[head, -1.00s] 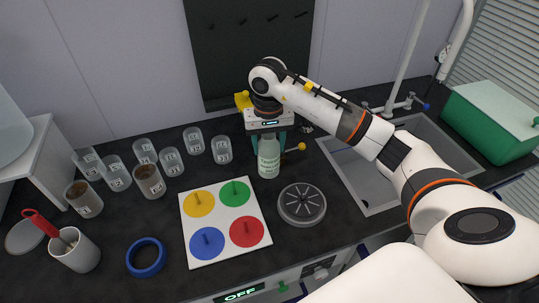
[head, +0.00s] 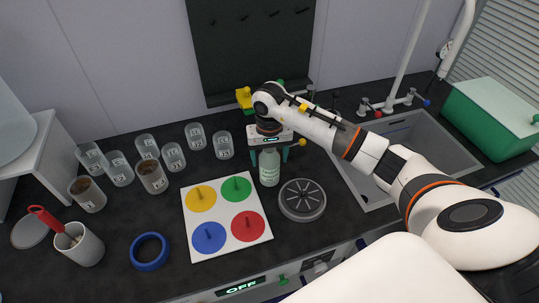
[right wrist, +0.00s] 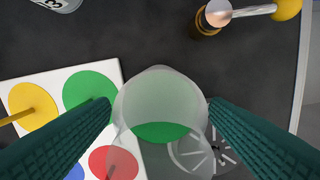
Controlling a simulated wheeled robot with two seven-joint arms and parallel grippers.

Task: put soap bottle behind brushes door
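The soap bottle (head: 270,168) is pale green and translucent with a label, upright, between the multicoloured board and the grey round disc. My right gripper (head: 269,158) is around its upper part, one teal finger on each side. In the right wrist view the bottle (right wrist: 160,100) fills the gap between the fingers (right wrist: 160,110), which look to be against its sides. Whether its base touches the counter, I cannot tell. My left gripper is not in view. No door marked for brushes can be made out.
The white board (head: 226,216) with coloured discs and the grey disc (head: 302,200) are close to the bottle. Several labelled glasses (head: 223,145) stand to the left. A sink (head: 400,150) and green box (head: 490,120) are at right. A panel reading OFF (head: 240,287) is on the front.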

